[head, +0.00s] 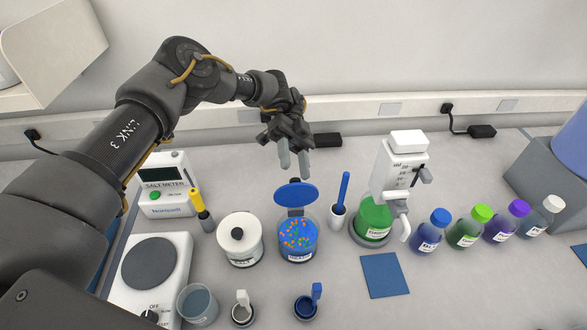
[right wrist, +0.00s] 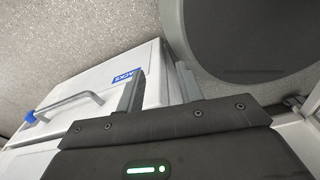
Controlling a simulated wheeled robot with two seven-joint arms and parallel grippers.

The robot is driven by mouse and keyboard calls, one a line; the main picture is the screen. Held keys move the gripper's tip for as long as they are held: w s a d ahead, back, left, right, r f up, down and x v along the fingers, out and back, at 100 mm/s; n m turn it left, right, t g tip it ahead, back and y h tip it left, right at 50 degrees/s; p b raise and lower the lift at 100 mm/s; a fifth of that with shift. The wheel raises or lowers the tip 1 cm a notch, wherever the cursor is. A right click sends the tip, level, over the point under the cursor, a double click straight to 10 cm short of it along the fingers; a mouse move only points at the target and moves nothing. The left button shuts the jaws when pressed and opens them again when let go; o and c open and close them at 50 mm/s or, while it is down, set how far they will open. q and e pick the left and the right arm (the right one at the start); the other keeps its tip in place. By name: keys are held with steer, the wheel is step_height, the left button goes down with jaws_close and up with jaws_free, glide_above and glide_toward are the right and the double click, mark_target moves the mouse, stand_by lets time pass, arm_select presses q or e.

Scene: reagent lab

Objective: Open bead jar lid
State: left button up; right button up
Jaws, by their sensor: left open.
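The bead jar (head: 297,243) stands in the middle of the bench in the head view, clear blue with coloured beads inside. Its blue lid (head: 296,194) is raised and tilted back at the rear of the jar, so the beads show from above. My left gripper (head: 294,168) hangs just above and behind the lid, fingers pointing down, apart and empty. It appears clear of the lid. My right gripper (right wrist: 160,95) shows only in the right wrist view, its two fingers apart with nothing seen between them, beside a white box.
A white salt jar (head: 240,240) stands left of the bead jar. A blue-handled tool in a white holder (head: 340,212) and a green dispenser bottle (head: 374,218) stand right of it. Small cups (head: 307,306) sit in front. Several capped bottles (head: 465,232) line the right.

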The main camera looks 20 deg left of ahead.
arm_select(q)
steer(key=s+d+r+p, duration=0.3)
steer(key=s+r+p, duration=0.6)
steer(key=s+p, duration=0.3)
steer(key=shift+s+d+r, duration=0.15)
steer(key=shift+s+d, duration=0.05)
steer(key=shift+s, duration=0.4)
